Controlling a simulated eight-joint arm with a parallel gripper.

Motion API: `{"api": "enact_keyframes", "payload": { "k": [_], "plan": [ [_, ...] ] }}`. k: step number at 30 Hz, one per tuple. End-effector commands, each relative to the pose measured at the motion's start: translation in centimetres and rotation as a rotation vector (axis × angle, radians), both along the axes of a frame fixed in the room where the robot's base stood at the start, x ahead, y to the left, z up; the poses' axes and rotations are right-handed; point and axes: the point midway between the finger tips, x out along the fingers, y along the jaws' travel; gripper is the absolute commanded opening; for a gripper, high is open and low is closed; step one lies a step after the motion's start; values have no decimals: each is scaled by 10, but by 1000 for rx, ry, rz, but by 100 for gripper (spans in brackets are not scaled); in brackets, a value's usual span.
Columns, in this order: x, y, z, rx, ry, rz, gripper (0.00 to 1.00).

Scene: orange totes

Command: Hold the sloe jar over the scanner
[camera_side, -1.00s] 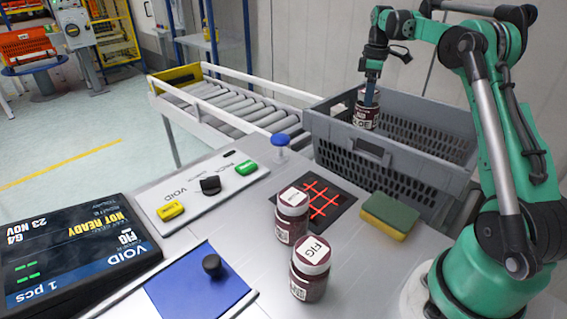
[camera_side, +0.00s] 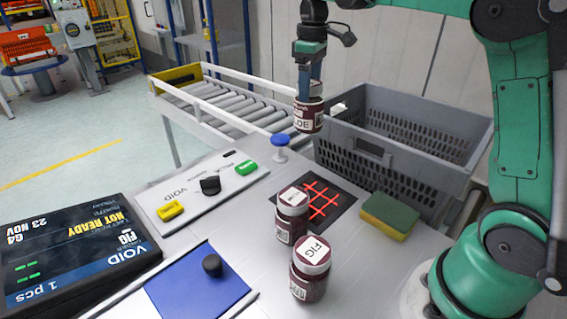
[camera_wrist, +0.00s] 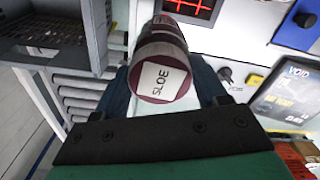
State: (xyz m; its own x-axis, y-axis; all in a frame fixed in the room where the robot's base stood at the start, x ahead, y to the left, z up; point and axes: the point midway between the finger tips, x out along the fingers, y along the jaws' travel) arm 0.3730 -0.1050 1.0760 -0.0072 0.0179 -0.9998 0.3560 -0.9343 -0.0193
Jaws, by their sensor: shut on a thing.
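The sloe jar (camera_side: 308,115), dark red with a white label, is in the air at the left end of the grey tote, above the conveyor's near end. My gripper (camera_side: 304,92) is shut on it. In the wrist view the sloe jar (camera_wrist: 160,78) sits between the fingers with its "SLOE" lid label towards the camera. The scanner (camera_side: 318,203), a black square with red lines, lies on the table in front of the tote. The jar is above and behind it, not over it. The scanner's edge also shows at the top of the wrist view (camera_wrist: 190,8).
A fig jar (camera_side: 310,270) and another dark red jar (camera_side: 291,215) stand at the scanner's near left. A green and yellow sponge (camera_side: 390,215) lies right of it. A blue button (camera_side: 280,140) stands behind it. The grey tote (camera_side: 400,140) looks empty.

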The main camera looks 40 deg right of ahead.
Motion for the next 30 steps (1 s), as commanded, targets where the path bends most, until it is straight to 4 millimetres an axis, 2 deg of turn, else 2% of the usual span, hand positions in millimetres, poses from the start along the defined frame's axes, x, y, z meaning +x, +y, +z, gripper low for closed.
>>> {"api": "enact_keyframes", "payload": {
  "k": [1, 6, 15, 23, 30],
  "plan": [
    [-4, 19, 0, 0, 0, -41, 0],
    [-18, 63, -3, -1, 0, -189, 0],
    [-41, 105, -9, -1, 0, -354, 0],
    [-47, 93, -6, 3, -8, -180, 0],
    [-58, 75, -1, 6, -22, 109, 0]
  ]
}}
